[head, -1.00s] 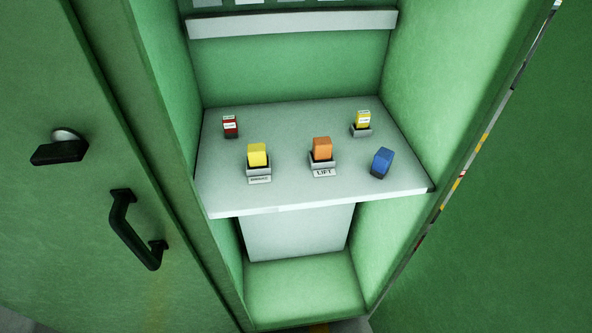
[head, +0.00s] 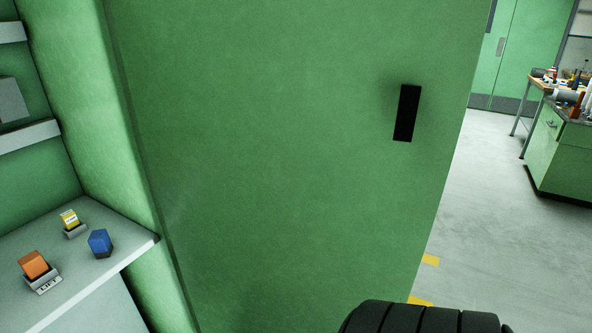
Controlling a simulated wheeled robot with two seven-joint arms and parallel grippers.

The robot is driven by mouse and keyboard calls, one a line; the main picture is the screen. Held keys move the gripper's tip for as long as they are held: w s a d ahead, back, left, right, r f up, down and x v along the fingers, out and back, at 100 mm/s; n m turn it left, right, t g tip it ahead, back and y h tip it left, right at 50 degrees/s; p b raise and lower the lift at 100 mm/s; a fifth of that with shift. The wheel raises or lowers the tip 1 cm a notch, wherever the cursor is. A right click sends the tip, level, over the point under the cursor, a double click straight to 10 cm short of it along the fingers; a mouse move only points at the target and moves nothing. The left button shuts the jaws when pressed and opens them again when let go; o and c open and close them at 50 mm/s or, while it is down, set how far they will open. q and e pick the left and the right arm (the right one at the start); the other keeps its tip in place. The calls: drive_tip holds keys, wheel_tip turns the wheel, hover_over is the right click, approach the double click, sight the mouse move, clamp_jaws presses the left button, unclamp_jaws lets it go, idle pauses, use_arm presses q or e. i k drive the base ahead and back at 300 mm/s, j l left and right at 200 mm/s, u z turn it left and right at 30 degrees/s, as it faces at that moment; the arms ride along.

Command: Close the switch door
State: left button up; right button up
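The green switch door (head: 270,150) stands open and fills the middle of the head view, to the right of the cabinet opening. A black upright handle (head: 407,113) is on its face near the far right edge. Neither gripper is in view. A black ribbed part at the bottom edge appears to be my own arm.
Beyond the door's right edge is open grey floor (head: 480,200) with yellow marks (head: 430,260). A green workbench (head: 560,150) with tools stands at the far right, and green double doors (head: 510,50) are behind it.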

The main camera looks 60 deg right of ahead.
sight(290, 202)
drive_tip(key=k+l+u, duration=0.1)
drive_tip(key=k+l, duration=0.2)
drive_tip(key=k+l+u, duration=0.15)
drive_tip(key=k, duration=0.35)
drive_tip(key=k+l+u, duration=0.1)
drive_tip(key=k+l, duration=0.15)
drive_tip(key=k, duration=0.2)
drive_tip(key=l+u, duration=0.1)
drive_tip(key=l, duration=0.3)
drive_tip(key=k+l, duration=0.15)
drive_tip(key=l, duration=0.3)
drive_tip(key=l+u, duration=0.15)
drive_tip(key=l, duration=0.25)
drive_tip(key=k+l, duration=0.15)
drive_tip(key=l, duration=0.25)
drive_tip(key=i+l+u, duration=0.1)
drive_tip(key=l, duration=0.25)
drive_tip(key=i+l+u, duration=0.15)
drive_tip(key=l, duration=0.25)
drive_tip(key=i+l+u, duration=0.1)
drive_tip(key=l, duration=0.25)
drive_tip(key=j+u, duration=0.15)
